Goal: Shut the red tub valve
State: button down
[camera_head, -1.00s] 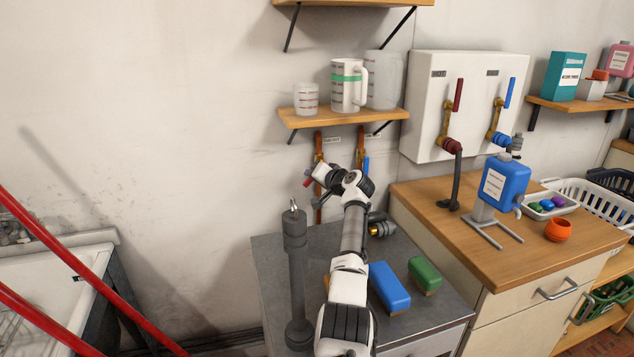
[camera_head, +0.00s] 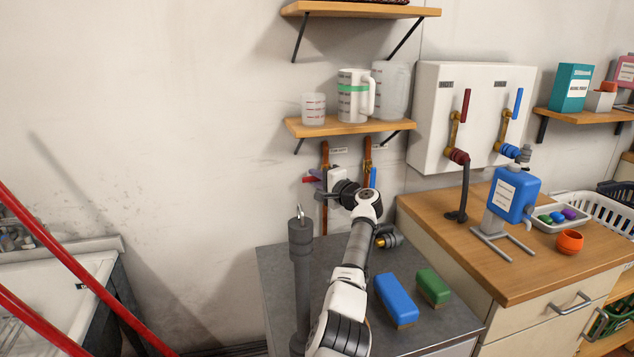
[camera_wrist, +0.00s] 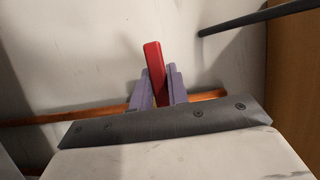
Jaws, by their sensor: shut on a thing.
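The red valve handle (camera_head: 308,180) sticks out to the left of a copper pipe (camera_head: 325,156) on the wall below the small shelf. It lies about level, crosswise to the upright pipe. My gripper (camera_head: 317,178) is at the handle, its purple fingers on it. In the wrist view, the red handle (camera_wrist: 153,58) stands between the two fingers of my gripper (camera_wrist: 158,74), which are shut on it, and its end reaches past the fingertips. The copper pipe (camera_wrist: 210,95) runs across behind them. The valve body is hidden by my gripper and wrist.
A second pipe with a blue handle (camera_head: 373,178) is just right of my wrist. The small shelf (camera_head: 346,127) with jugs is above. Below is a grey counter (camera_head: 275,285) with a grey post (camera_head: 301,260), a blue block (camera_head: 396,299) and a green block (camera_head: 433,287).

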jog(key=shift+r+m, duration=0.1)
jog(key=shift+m, duration=0.2)
jog(key=c, duration=1.4)
grip_release()
jog(key=shift+o, duration=0.2)
